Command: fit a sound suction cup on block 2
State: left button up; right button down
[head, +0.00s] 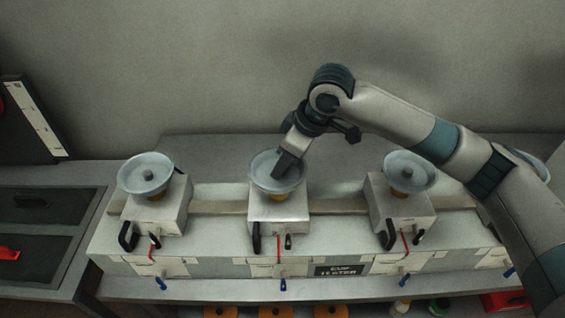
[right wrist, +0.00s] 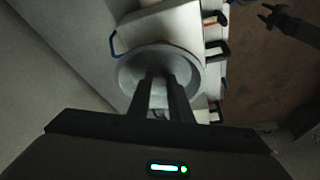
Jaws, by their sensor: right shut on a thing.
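Three pale grey-blue suction cups stand in view on white blocks: the left cup (head: 146,173), the middle cup (head: 262,183) and the right cup (head: 404,172). The middle block (head: 279,212) carries no number that I can read. My right gripper (head: 284,172) reaches down into the middle cup and is shut on its centre stub, which the fingers hide. The right wrist view shows the fingers (right wrist: 163,85) in the bowl of that cup (right wrist: 130,76). An orange-yellow collar shows under the cup, so it sits at the block's top. My left gripper is not seen in the head view.
The blocks stand on a long grey bench unit labelled CUP TESTER (head: 338,270), with black handles and red and blue levers in front. Part of another pale cup (head: 533,163) shows behind my right arm. Dark trays (head: 35,215) lie at left. Orange items (head: 275,312) sit below.

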jog(key=shift+f, duration=0.45)
jog(key=c, duration=1.9)
grip_release()
jog(key=shift+p+v, duration=1.4)
jog(key=shift+v, duration=0.2)
jog(key=v, duration=0.7)
jog(key=shift+r, duration=0.4)
jog(key=shift+s, duration=0.15)
